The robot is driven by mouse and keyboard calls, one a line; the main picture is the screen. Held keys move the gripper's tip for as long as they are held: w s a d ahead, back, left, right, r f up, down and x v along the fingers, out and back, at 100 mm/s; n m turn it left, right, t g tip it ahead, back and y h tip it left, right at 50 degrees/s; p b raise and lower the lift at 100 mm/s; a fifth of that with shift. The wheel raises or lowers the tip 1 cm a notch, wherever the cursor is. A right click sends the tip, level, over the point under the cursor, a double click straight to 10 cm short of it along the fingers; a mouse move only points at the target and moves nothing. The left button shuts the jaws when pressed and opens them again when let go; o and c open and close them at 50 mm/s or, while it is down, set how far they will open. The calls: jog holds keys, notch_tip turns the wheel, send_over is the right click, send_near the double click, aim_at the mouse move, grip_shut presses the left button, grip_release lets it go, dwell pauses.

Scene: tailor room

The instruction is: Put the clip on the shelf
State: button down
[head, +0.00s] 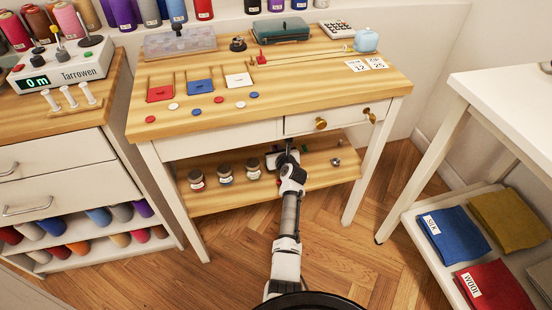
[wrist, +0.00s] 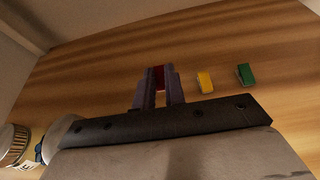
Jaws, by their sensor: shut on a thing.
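My gripper (wrist: 158,88) is shut on a red clip (wrist: 158,76), which shows between its two fingers in the wrist view. A yellow clip (wrist: 205,82) and a green clip (wrist: 246,74) lie to the right of the fingers on the wooden shelf. The shelf (head: 318,178) is the lower board of the table in the head view. My arm reaches in under the tabletop there, and my gripper (head: 285,154) is over the shelf, partly hidden by my wrist. I cannot tell whether the red clip touches the shelf.
Several small jars (head: 225,173) stand on the shelf left of my gripper. The tabletop (head: 225,125) and its drawer (head: 338,118) are above my arm. A table leg (head: 364,180) is at the right. A white side table (head: 510,88) with folded cloth stands farther right.

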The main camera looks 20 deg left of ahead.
jog(key=shift+w+a, duration=0.2)
jog(key=shift+w, duration=0.05)
jog(key=shift+w+a+f+b, duration=0.15)
jog(key=shift+f+b, duration=0.25)
jog(key=shift+b, duration=0.35)
notch_tip(320, 180, down, 3)
jog(key=b, duration=0.3)
jog(key=shift+r+b, duration=0.15)
jog(key=shift+b, duration=0.2)
jog(key=c, duration=1.5)
grip_release()
